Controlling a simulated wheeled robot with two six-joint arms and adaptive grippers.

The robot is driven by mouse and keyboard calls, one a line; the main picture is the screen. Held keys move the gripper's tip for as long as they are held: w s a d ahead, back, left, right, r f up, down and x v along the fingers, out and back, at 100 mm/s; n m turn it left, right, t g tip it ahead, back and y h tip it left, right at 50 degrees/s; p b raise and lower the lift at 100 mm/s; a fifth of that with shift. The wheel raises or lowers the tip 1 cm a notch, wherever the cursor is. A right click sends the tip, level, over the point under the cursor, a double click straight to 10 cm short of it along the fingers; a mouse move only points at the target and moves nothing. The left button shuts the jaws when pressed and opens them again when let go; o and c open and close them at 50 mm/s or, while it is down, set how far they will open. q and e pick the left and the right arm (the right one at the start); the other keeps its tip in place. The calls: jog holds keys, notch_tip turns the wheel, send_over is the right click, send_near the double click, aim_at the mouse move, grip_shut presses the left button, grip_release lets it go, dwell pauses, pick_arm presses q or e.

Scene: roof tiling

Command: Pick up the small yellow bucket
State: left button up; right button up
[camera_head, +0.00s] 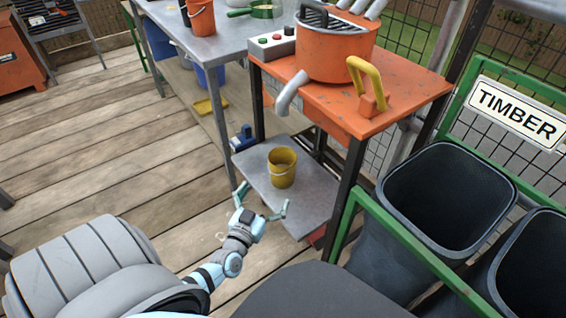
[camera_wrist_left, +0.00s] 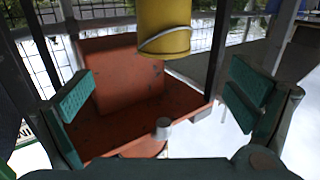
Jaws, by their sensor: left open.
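The small yellow bucket (camera_head: 282,168) stands upright on the grey lower shelf (camera_head: 318,188) of the orange workbench. My left gripper (camera_head: 263,202) is open and empty, just in front of the bucket, its fingers spread apart. In the left wrist view the bucket (camera_wrist_left: 165,28) is at the top centre, upside down in the picture and cut off by the frame edge, with its pale wire handle visible. The open left fingers (camera_wrist_left: 160,92) flank the picture's middle, and the bucket is beyond them, not between the pads. My right gripper is not in view.
The orange bench top (camera_head: 390,105) overhangs the shelf, with dark legs at its corners. A blue object (camera_head: 242,138) lies beside the shelf's left edge. Black bins (camera_head: 447,195) in a green frame stand to the right. The wooden deck (camera_head: 110,150) at left is largely clear.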

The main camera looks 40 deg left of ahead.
aim_at(278, 168)
pick_arm(q)
jog(key=b+x, duration=0.1)
jog(key=x, duration=0.2)
jog(key=b+x, duration=0.1)
jog(key=x, duration=0.2)
jog(key=r+b+x, duration=0.1)
jog(key=x, duration=0.2)
jog(key=shift+w+a, duration=0.2)
jog(key=shift+a, duration=0.15)
jog(key=shift+w+a+r+b, duration=0.1)
jog(key=shift+w+b, duration=0.2)
jog(key=shift+b, duration=0.05)
jog(key=b+x, duration=0.2)
jog(key=x, duration=0.2)
jog(key=shift+w+a+b, duration=0.1)
jog(key=shift+a+b, duration=0.05)
jog(key=shift+b, duration=0.15)
jog(key=shift+w+a+r, duration=0.1)
jog(key=shift+w+r, duration=0.05)
jog(key=shift+w, duration=0.05)
jog(key=c, duration=2)
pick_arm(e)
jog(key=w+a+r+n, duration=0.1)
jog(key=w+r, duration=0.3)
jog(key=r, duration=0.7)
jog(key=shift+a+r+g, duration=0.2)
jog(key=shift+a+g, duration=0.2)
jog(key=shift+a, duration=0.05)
pick_arm(q)
jog(key=shift+c, duration=0.2)
